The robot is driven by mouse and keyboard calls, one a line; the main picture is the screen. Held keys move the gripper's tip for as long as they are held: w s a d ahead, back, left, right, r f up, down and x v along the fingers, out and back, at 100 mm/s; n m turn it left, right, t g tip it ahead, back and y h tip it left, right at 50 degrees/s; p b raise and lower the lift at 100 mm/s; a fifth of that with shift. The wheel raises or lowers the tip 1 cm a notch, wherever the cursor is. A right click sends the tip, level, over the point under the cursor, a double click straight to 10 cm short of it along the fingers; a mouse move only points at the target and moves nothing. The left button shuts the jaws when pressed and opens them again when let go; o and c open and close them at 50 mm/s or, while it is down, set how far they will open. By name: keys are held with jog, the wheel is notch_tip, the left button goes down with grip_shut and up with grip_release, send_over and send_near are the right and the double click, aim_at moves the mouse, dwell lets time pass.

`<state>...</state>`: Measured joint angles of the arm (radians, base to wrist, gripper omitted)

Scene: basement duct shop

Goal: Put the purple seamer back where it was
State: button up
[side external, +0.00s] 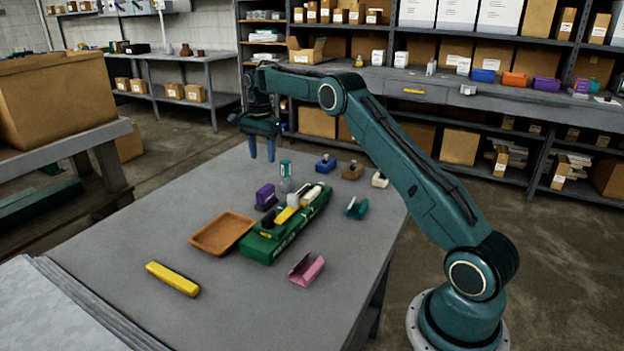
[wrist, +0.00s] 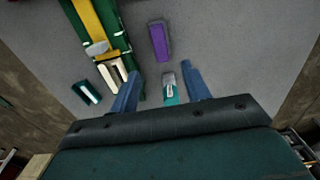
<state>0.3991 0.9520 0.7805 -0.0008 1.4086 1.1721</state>
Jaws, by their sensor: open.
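The purple seamer (side external: 265,196) stands on the grey table, beside the far left side of a long green holder (side external: 262,245). In the wrist view the purple seamer (wrist: 160,42) lies beyond my fingertips, clear of them, and the green holder (wrist: 120,45) is to its left. My gripper (side external: 263,152) is raised over the far left part of the table, its blue fingers pointing down. In the wrist view my gripper (wrist: 160,82) is open. A small teal-and-white tool (wrist: 170,90) shows between the fingers; I cannot tell that either finger touches it.
An orange-brown tray (side external: 222,233) lies left of the holder. A yellow bar (side external: 172,279) and a pink piece (side external: 306,270) lie nearer the front. A teal piece (side external: 356,208), a blue one (side external: 325,163), a brown one (side external: 352,170) and a whitish one (side external: 380,180) lie to the right.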

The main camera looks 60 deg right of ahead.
jog(key=shift+a+r, duration=0.1)
jog(key=s+a+r+n+t, duration=0.3)
jog(key=s+a+r+n, duration=0.6)
jog(key=s+a+r, duration=0.7)
jog(key=s+a+f+n+t, duration=0.1)
jog(key=s+a+n, duration=0.3)
jog(key=s, duration=0.8)
jog(key=s+a+f+n+t, duration=0.1)
jog(key=s+a+f+n, duration=0.2)
jog(key=s, duration=0.9)
jog(key=shift+a+f+n+t, duration=0.3)
jog(key=shift+a+n, duration=0.35)
jog(key=shift+n, duration=0.35)
